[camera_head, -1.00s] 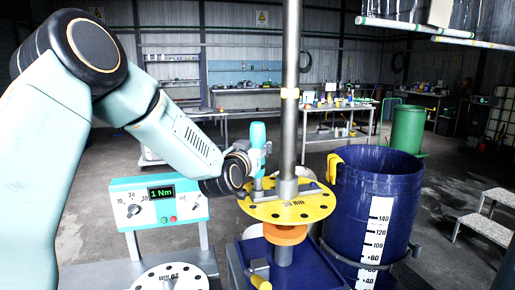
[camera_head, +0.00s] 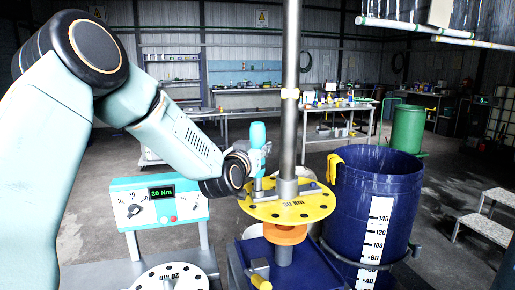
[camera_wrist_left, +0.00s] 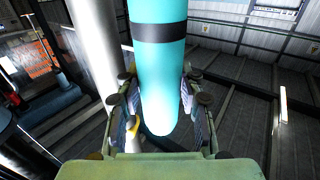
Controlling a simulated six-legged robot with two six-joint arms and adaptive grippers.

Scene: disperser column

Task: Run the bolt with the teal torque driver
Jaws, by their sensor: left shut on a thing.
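My left gripper (camera_head: 254,160) is shut on the driver. The driver (camera_wrist_left: 158,75) also fills the middle of the left wrist view, with the fingers (camera_wrist_left: 158,108) on both sides of it. The teal control box (camera_head: 159,202) at the left reads 30 Nm in green. My right gripper is not in view.
The steel column (camera_head: 291,100) rises through the flange. An orange collar (camera_head: 285,235) sits beneath it. A large blue drum (camera_head: 350,205) stands close on the right. A white disc with holes (camera_head: 172,280) is at the lower left. Benches stand far behind.

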